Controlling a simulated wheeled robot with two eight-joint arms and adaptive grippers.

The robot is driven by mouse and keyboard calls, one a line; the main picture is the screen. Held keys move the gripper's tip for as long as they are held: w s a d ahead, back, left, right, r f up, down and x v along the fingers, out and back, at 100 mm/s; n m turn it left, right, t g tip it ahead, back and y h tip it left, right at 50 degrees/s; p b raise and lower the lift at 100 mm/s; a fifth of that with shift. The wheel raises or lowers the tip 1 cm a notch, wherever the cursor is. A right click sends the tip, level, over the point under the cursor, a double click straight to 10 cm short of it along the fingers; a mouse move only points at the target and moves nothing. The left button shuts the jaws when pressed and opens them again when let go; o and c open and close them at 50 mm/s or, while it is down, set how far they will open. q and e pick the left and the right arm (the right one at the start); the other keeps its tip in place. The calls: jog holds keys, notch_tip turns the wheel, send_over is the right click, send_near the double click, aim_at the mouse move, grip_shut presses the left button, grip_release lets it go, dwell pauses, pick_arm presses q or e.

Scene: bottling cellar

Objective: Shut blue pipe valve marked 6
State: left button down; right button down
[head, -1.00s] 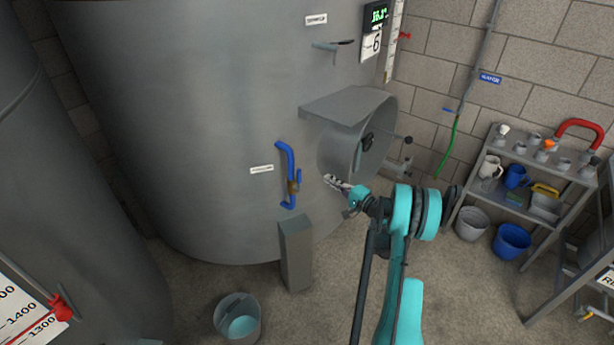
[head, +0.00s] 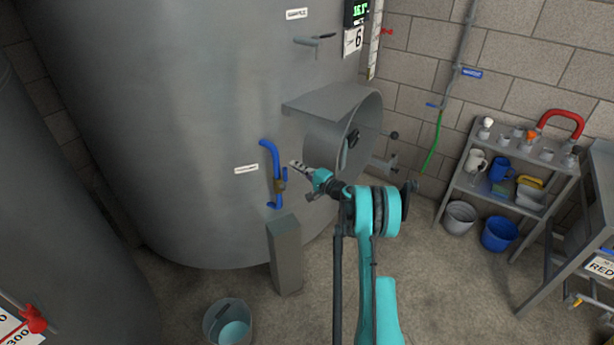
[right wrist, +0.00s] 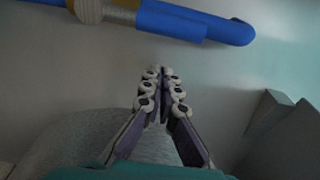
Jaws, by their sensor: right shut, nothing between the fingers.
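The tank marked 6 (head: 190,120) carries a bent blue pipe (head: 268,152) with a brass valve body (head: 279,187) low on its wall. A short blue lever (head: 285,174) stands upright beside the pipe, roughly in line with it. My right gripper (head: 294,165) is shut and empty, just right of the pipe and near the lever's upper end; contact cannot be told. In the right wrist view the shut fingers (right wrist: 162,75) point towards the tank wall, with the blue pipe (right wrist: 185,20) and part of the brass fitting across the top. My left gripper is out of view.
A round manway with a grey hood (head: 335,103) juts out right of the valve. A grey post (head: 285,255) stands below it, and a bucket (head: 228,322) on the floor. A shelf rack (head: 515,165) with jugs stands right. Another tank is at left.

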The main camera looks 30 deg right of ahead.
aim_at(283, 178)
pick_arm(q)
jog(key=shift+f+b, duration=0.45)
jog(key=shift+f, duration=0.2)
pick_arm(e)
jog(key=shift+s+a, duration=0.6)
jog(key=shift+a, duration=0.15)
jog(key=shift+s+a, duration=0.55)
jog(key=shift+a, duration=0.2)
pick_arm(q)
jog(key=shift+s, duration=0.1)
